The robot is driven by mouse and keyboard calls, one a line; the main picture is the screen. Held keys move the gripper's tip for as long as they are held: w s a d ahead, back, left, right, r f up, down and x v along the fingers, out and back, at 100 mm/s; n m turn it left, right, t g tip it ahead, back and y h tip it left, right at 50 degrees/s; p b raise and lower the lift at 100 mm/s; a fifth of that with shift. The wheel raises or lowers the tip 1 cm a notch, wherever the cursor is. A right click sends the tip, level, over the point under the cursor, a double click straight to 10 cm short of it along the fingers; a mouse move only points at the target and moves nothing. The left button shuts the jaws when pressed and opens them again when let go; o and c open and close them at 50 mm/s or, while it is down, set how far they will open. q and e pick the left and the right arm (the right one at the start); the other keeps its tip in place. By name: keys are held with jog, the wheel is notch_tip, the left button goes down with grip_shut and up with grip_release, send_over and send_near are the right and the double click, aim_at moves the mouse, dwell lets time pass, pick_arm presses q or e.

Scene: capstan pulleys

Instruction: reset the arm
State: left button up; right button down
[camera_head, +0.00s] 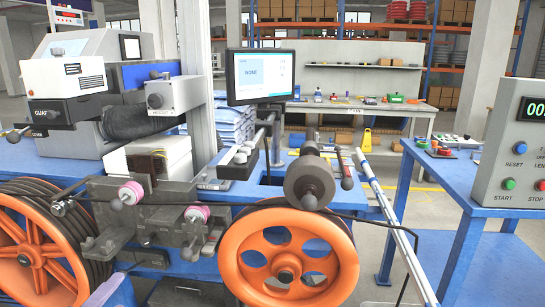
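Neither of my grippers shows in the camera_head view. A grey cylinder roller (309,183) with dark handles stands on the blue machine frame at the middle, above the right orange wheel (288,260). A dark ball-tipped lever (345,173) rises just right of the roller. At left, a grey metal guide block (150,212) carries two pink rollers (131,193). Another ball-tipped lever (252,145) stands behind, left of the roller. I cannot tell which of these parts is the arm named in the task.
An orange reel (30,250) wound with black cable is at the left. A monitor (260,76) reads "NONE". A control box (515,150) with buttons stands on a blue table at the right. A white rail (395,225) slants between the machine and the table.

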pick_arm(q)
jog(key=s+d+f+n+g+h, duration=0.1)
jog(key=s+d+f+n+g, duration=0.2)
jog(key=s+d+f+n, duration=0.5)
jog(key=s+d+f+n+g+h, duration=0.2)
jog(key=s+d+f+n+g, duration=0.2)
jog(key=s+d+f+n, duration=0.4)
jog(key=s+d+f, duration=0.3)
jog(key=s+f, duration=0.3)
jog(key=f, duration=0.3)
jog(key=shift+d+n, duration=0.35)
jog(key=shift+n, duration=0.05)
